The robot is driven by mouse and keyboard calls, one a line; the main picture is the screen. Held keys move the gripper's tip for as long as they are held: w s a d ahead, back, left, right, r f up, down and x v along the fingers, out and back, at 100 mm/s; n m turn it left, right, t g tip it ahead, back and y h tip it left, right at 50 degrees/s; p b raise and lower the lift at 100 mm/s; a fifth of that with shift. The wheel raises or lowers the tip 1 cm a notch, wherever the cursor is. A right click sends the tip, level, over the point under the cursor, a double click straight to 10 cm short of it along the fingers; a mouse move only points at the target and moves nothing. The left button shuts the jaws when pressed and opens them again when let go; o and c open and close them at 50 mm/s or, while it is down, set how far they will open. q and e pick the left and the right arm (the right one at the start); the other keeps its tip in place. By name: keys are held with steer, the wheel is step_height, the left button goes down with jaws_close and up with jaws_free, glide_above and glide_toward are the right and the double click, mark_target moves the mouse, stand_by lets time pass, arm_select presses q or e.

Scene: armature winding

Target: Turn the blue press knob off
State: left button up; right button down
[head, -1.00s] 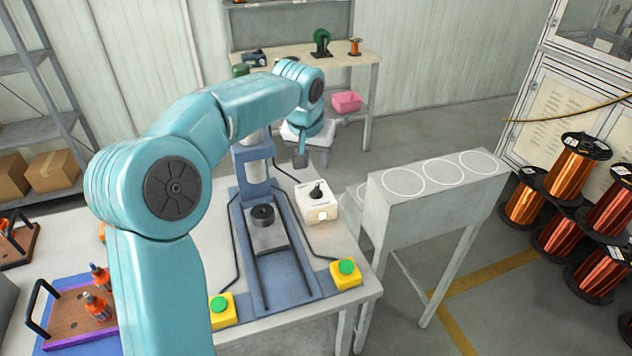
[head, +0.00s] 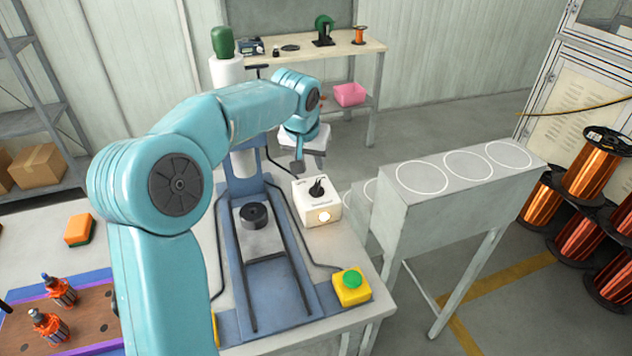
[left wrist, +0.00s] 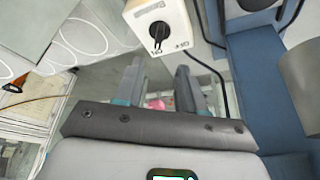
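The blue press (head: 237,270) stands on the table with a black round part (head: 254,215) at its middle. My left gripper (head: 297,166) is just behind and above the box, apart from the knob. In the left wrist view its two fingers (left wrist: 160,72) are spread and empty. My right gripper is out of view.
A yellow box with a green button (head: 351,286) sits at the table's front right. A grey stand (head: 450,200) with white circles is to the right, before copper spools (head: 590,165). A black cable runs near the white box. My left arm hides the table's left middle.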

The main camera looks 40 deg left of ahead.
mark_target(316, 184)
arm_select(q)
steer(key=x, duration=1.1)
steer(key=shift+d, duration=0.1)
steer(key=shift+w+f, duration=0.1)
steer(key=shift+c, duration=0.3)
jaws_close()
